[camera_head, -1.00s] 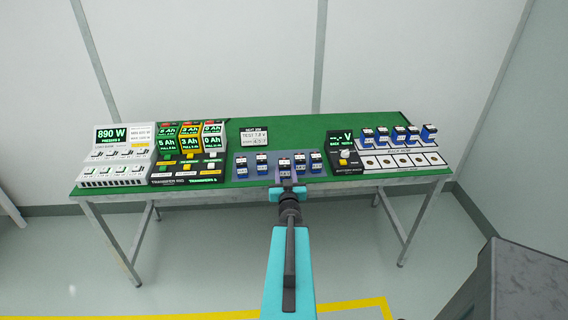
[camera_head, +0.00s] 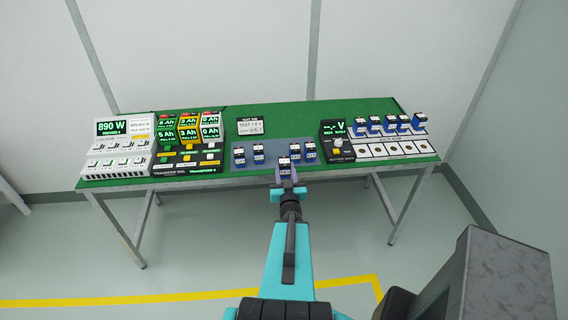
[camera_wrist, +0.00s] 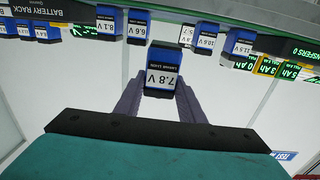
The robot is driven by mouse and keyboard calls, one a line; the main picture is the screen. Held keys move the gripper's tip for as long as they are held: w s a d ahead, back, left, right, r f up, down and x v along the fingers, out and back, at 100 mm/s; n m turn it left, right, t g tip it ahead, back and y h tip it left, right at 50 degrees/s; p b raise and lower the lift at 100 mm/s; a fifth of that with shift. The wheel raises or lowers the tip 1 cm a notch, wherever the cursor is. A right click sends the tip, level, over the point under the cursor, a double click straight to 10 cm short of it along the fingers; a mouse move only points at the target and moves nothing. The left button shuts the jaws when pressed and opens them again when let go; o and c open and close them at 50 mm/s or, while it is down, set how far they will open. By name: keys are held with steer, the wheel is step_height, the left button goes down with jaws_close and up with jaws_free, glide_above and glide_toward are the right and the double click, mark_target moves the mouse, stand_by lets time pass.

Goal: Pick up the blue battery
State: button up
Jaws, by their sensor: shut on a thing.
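My gripper (camera_head: 286,178) is shut on a blue battery (camera_head: 284,166) with a black top and a white label. In the wrist view the held battery (camera_wrist: 162,72) sits between my two grey fingers, and its label reads 7.8 V, upside down. It is held at the front edge of the grey mat (camera_head: 272,146), apart from the other batteries. Several more blue batteries (camera_head: 309,150) stand on the mat, on both sides of an empty middle spot. Others (camera_head: 375,124) stand in the battery rack at the right.
The green table (camera_head: 300,112) is free at the back. A black tester (camera_head: 337,142) with a V display stands right of the mat. Coloured Ah units (camera_head: 188,142) and a white 890 W charger (camera_head: 118,146) stand left. A small TEST sign (camera_head: 250,126) is behind the mat.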

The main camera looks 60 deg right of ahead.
steer(key=shift+s+a, duration=0.15)
steer(key=shift+s, duration=0.05)
steer(key=shift+r, duration=0.1)
stand_by(0.6)
steer(key=w+a+r+n+t+y+b, duration=0.2)
steer(key=w+a+r, duration=0.35)
steer(key=w, duration=0.55)
steer(key=w+a+r+n+t+y+b, duration=0.2)
steer(key=w+a+r, duration=0.2)
steer(key=w+a, duration=0.55)
steer(key=w+a+r+n+t+y+b, duration=0.15)
steer(key=w+a+r, duration=0.25)
steer(key=w, duration=1)
steer(key=w+a+r+n+y+b, duration=0.1)
steer(key=w+a+r+y+b, duration=0.1)
steer(key=a, duration=1.1)
steer(key=w+a+r+n+t+y+b, duration=0.1)
steer(key=w+a+r+y, duration=0.3)
steer(key=a, duration=0.9)
steer(key=w+a+r+n+t+y+b, duration=0.1)
steer(key=w+a+r+n+y+b, duration=0.2)
steer(key=w+a+r, duration=0.3)
steer(key=a+r, duration=0.3)
steer(key=a, duration=0.4)
steer(key=shift+a+r, duration=0.25)
steer(key=shift+r, duration=0.05)
steer(key=shift+n, duration=0.25)
